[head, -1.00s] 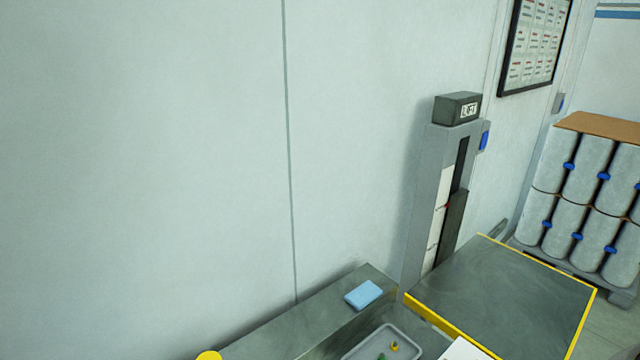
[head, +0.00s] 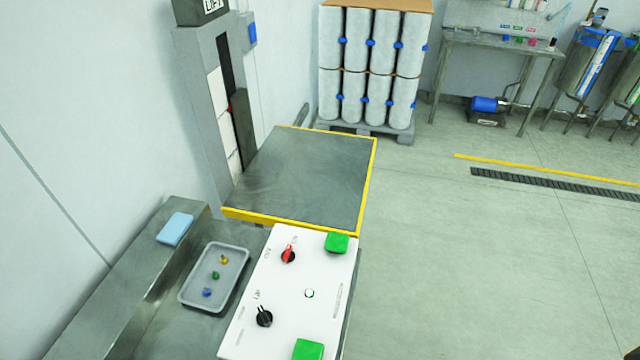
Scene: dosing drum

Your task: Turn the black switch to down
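The black switch (head: 264,316) is a rotary knob on the white control panel (head: 318,274), near the panel's lower left. Its exact setting is too small to tell. A red switch (head: 288,254) sits farther up on the same panel, with a small round light or button (head: 309,293) between them to the right. Green blocks or buttons show at the panel's upper right (head: 337,242) and lower right (head: 307,349).
A grey tray (head: 241,254) with small coloured pieces lies left of the panel, near a blue block (head: 174,229). Behind stands the yellow-edged lift platform (head: 310,170) by its grey column (head: 200,100). Wrapped drums (head: 370,70) stand on a pallet.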

